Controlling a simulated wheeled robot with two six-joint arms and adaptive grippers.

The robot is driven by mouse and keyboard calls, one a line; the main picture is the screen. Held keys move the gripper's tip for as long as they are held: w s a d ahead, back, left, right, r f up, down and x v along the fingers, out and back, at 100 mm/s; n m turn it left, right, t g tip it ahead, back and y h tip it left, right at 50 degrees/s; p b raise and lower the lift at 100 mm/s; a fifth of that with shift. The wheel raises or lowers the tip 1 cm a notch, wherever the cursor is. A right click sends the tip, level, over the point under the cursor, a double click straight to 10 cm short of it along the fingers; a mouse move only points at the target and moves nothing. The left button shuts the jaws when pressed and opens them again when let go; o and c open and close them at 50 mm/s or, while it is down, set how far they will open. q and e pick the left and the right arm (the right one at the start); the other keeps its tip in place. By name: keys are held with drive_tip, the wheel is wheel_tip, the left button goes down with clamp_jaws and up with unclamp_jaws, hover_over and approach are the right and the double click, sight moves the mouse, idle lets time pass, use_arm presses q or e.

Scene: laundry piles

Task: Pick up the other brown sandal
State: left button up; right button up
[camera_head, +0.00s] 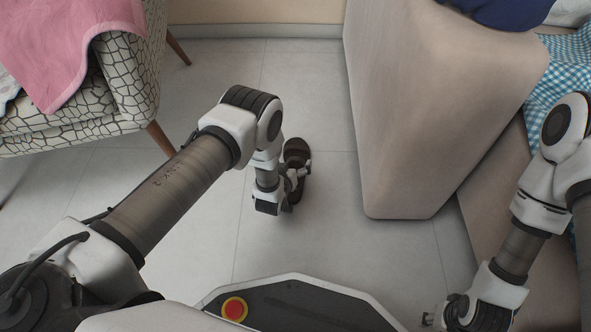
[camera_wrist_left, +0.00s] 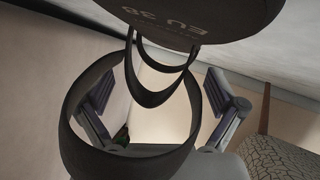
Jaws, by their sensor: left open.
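The brown sandal (camera_head: 296,152) lies on the tiled floor between the patterned chair and the beige sofa. In the left wrist view its dark footbed (camera_wrist_left: 200,18), printed "EU 38", fills the top, with dark straps looping below it. My left gripper (camera_head: 293,182) is at the near end of the sandal and hides part of it. Its fingers (camera_wrist_left: 162,108) are spread apart, with a large strap loop in front of and between them. I cannot tell if they touch the strap. My right gripper (camera_head: 430,319) is low at the right, small and partly hidden, far from the sandal.
A patterned chair (camera_head: 130,75) with a pink cloth (camera_head: 75,45) stands at upper left. A beige sofa (camera_head: 420,120) stands close on the right, with a blue checked cloth (camera_head: 565,70). Floor between them is clear.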

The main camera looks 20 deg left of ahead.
use_arm(q)
drive_tip(key=shift+r, duration=0.1)
drive_tip(key=c, duration=1.4)
drive_tip(key=shift+r, duration=0.1)
drive_tip(key=shift+c, duration=0.2)
